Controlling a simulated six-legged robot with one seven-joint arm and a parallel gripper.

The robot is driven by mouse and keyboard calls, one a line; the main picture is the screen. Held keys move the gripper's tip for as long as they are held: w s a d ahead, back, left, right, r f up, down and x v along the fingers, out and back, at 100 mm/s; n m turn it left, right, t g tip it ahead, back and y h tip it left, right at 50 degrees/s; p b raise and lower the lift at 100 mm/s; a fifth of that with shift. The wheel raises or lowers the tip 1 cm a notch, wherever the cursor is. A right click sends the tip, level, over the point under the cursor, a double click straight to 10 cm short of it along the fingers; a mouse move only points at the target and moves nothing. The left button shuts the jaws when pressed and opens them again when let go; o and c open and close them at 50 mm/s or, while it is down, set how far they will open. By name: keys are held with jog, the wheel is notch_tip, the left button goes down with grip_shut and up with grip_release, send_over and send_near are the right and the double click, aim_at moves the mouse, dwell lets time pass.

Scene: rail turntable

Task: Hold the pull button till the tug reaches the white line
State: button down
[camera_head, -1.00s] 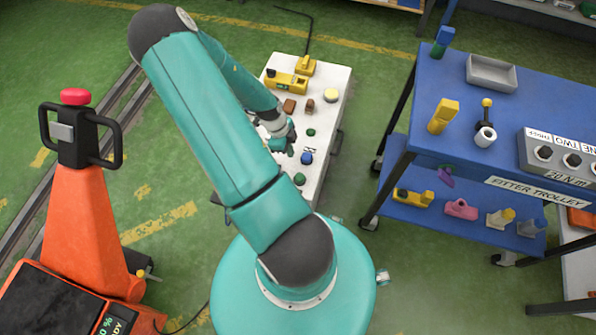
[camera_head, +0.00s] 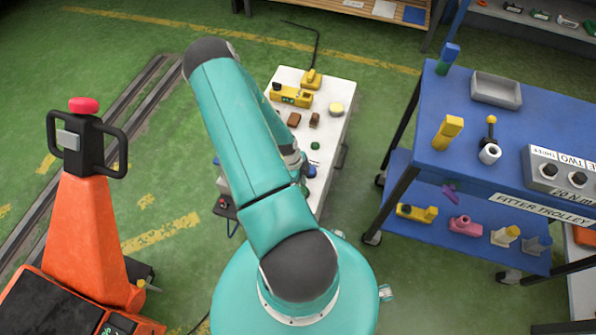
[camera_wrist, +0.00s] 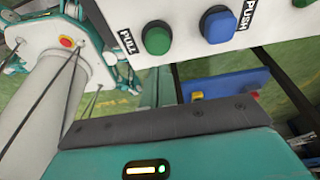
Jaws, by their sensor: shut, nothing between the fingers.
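In the wrist view the green button (camera_wrist: 156,39) is marked PULL and the blue button (camera_wrist: 218,24) is marked PUSH. Both are on a white panel (camera_wrist: 120,12). My gripper (camera_wrist: 165,122) is shut and empty, below the buttons in that picture, with a visible gap to the green one. In the head view my arm hides most of the gripper and part of the white console (camera_head: 335,140). A blue button (camera_head: 310,170) shows beside the arm. I cannot tell for sure which machine is the tug, and I see no white line.
An orange machine (camera_head: 85,235) with a black handle stands at the left, near floor rails (camera_head: 95,150). A blue fitter trolley (camera_head: 455,90) stands at the right. Yellow blocks (camera_head: 290,95) sit at the console's far end. Green floor lies between console and trolley.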

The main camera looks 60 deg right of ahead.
aim_at(303, 190)
jog(key=shift+f, duration=2.05)
jog(key=shift+s+a+f, duration=0.1)
jog(key=shift+a+f, duration=0.05)
jog(key=shift+f, duration=1.05)
jog(key=shift+w+f, duration=0.1)
jog(key=shift+w, duration=0.1)
jog(key=shift+s+a, duration=0.1)
dwell(1.0)
jog(key=shift+r, duration=0.6)
jog(key=s+v, duration=0.1)
jog(key=v, duration=1.2)
jog(key=shift+d+r, duration=0.35)
jog(key=shift+d, duration=0.15)
